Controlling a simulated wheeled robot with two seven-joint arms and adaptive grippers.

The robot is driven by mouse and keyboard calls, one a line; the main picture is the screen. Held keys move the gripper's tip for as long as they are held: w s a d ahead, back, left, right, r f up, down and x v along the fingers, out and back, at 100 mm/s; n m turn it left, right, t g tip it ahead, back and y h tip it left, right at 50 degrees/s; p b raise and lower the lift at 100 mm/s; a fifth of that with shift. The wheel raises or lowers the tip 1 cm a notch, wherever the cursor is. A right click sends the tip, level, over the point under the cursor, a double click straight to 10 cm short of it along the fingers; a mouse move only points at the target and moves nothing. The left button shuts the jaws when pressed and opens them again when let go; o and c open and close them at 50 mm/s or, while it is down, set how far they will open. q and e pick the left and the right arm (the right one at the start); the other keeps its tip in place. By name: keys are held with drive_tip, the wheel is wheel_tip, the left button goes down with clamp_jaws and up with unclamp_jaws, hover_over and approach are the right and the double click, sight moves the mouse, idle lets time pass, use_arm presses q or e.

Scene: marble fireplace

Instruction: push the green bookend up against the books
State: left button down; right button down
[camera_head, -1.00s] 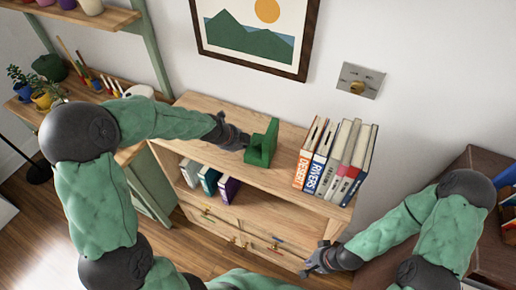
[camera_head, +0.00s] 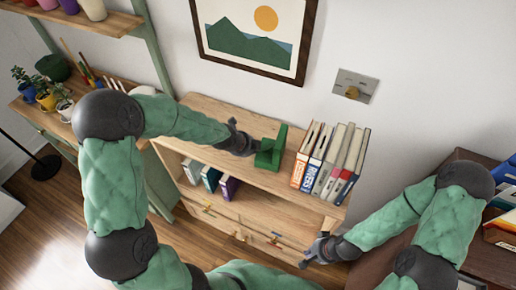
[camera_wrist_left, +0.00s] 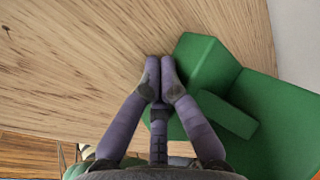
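The green bookend (camera_head: 270,152) stands on top of the wooden cabinet (camera_head: 228,121), left of a row of upright books (camera_head: 330,165). A narrow strip of cabinet top seems to lie between it and the books. My left gripper (camera_head: 252,149) is at the bookend's left side. In the left wrist view its two fingertips (camera_wrist_left: 161,66) are together with nothing between them, beside the green bookend (camera_wrist_left: 265,115); whether they touch it is hard to tell. My right gripper (camera_head: 307,260) is low in front of the cabinet, away from the books; its finger opening is too small to judge.
Several books (camera_head: 210,180) stand on the open shelf below the cabinet top. A framed picture (camera_head: 254,40) and a metal wall plate (camera_head: 356,87) are on the wall behind. A dark brown table (camera_head: 470,250) is at the right. The cabinet top left of the gripper is clear.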

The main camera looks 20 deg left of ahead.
sight(258, 153)
use_arm(q)
drive_tip(key=shift+s+d+p, duration=0.25)
drive_tip(key=shift+d+p, duration=0.7)
drive_tip(key=shift+p, duration=2)
drive_tip(key=shift+s+d+p, duration=0.2)
drive_tip(key=shift+d+p, duration=1.05)
drive_tip(key=shift+p, duration=0.6)
drive_tip(key=shift+s+d+f+p, duration=0.1)
drive_tip(key=shift+d+p, duration=0.3)
drive_tip(key=shift+d, duration=0.15)
drive_tip(key=shift+s+d+f+p, duration=0.1)
drive_tip(key=shift+d+p, duration=0.3)
drive_tip(key=shift+d, duration=0.15)
drive_tip(key=shift+w+a+b, duration=0.15)
drive_tip(key=shift+a+b, duration=0.15)
drive_tip(key=shift+a, duration=0.25)
drive_tip(key=shift+w+a+b, duration=0.15)
drive_tip(key=shift+a+b, duration=0.35)
drive_tip(key=shift+a, duration=0.7)
